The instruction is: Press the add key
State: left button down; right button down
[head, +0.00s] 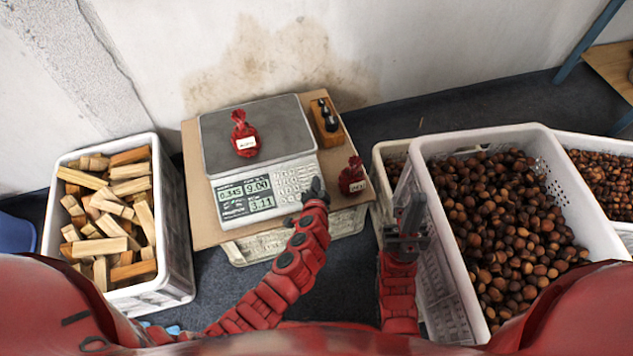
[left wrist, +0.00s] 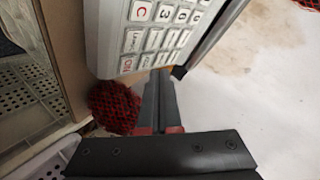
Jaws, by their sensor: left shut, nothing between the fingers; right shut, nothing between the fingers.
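The white scale (head: 265,170) stands on a board-topped stand, with a red net bag (head: 244,134) on its grey plate. Its display (head: 245,198) shows 0.345, 9.00 and 3.11. The keypad (head: 292,180) is right of the display; in the left wrist view the keys (left wrist: 157,40) fill the upper middle. I cannot tell which is the add key. My left gripper (head: 317,186) is shut and empty at the keypad's right edge; its fingers (left wrist: 160,90) point toward the keys' lower edge, contact unclear. My right gripper (head: 405,238) is shut and empty beside the chestnut crate's left wall.
A second red bag (head: 352,176) sits on the board just right of my left gripper. A crate of wood pieces (head: 180,225) stands left, a white crate of chestnuts (head: 462,285) right.

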pick_arm(q)
jog(key=shift+f, duration=0.15)
dwell(0.4)
jog(key=shift+w+f+b, duration=0.1)
jog(key=shift+f+b, duration=0.2)
jog(key=shift+b, duration=0.15)
jog(key=shift+w+a+f+b, duration=0.1)
jog(key=shift+f+b, duration=0.2)
jog(key=shift+b, duration=0.05)
dwell(0.4)
jog(key=shift+r, duration=0.1)
dwell(0.3)
jog(key=shift+s+r+p, duration=0.2)
jog(key=shift+r+p, duration=0.3)
jog(key=shift+r, duration=0.1)
jog(key=shift+r, duration=0.15)
jog(key=r+p, duration=0.1)
jog(key=s+r+p, duration=0.1)
jog(key=r, duration=0.1)
jog(key=r+p, duration=0.1)
jog(key=shift+s+d+r, duration=0.25)
jog(key=shift+s+d, duration=0.05)
dwell(1.5)
